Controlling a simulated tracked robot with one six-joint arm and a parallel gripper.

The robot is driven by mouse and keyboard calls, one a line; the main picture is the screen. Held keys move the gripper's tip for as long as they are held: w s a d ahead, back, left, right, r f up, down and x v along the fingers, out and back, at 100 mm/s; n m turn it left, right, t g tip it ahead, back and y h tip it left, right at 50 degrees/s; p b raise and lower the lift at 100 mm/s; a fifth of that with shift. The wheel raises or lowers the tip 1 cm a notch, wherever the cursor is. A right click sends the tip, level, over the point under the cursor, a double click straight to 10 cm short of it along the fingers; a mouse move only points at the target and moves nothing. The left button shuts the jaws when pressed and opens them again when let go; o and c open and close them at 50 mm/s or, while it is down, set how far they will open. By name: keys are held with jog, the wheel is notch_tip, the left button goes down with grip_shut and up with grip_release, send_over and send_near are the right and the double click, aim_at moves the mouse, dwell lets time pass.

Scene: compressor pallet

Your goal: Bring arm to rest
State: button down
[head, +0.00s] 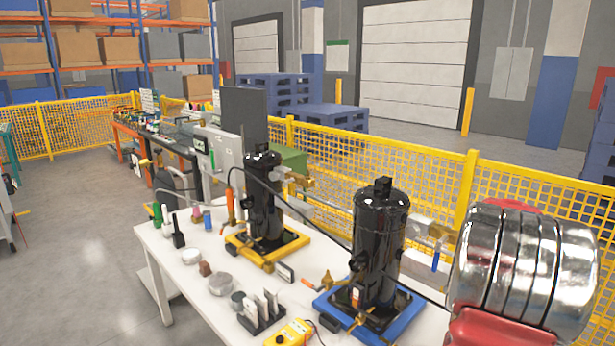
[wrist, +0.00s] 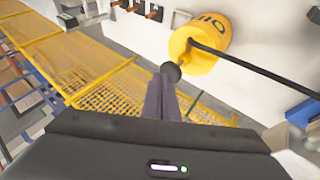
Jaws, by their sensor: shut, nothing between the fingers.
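My gripper (wrist: 171,75) shows in the wrist view. Its dark fingers are together with nothing held, pointing up the picture toward a yellow container marked OIL (wrist: 209,52). The fingertips appear just left of and below this container; I cannot tell whether they touch it. I cannot make out my gripper in the head view. There, a black compressor on a blue base (head: 380,240) and another on a yellow base (head: 264,195) stand upright on the white table (head: 195,300).
A yellow mesh fence (head: 400,180) runs behind the table. A yellow meter (head: 290,333), a dark rack (head: 262,320) and several small containers crowd the table front. A black hose (wrist: 250,65) crosses the wrist view. Open grey floor (head: 75,270) lies at left.

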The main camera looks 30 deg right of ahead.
jog(key=w+a+n+t+y, duration=0.15)
jog(key=w+a, duration=0.35)
jog(key=a, duration=0.7)
jog(key=w+a+n+t+y, duration=0.1)
jog(key=w+a+n+t, duration=0.3)
jog(key=a, duration=0.7)
jog(key=w+a+n+y, duration=0.15)
jog(key=w+a, duration=0.45)
jog(key=a, duration=0.6)
jog(key=a+r+n+t+y, duration=0.1)
jog(key=a+r+n+t, duration=0.1)
jog(key=a, duration=1.1)
jog(key=a+r+n+t+y, duration=0.1)
jog(key=a+r+n+t, duration=0.2)
jog(key=a, duration=1.1)
jog(key=shift+s+r+n, duration=0.4)
jog(key=shift+s+n, duration=0.05)
jog(key=shift+n, duration=0.75)
jog(key=shift+a, duration=0.15)
jog(key=shift+s, duration=0.1)
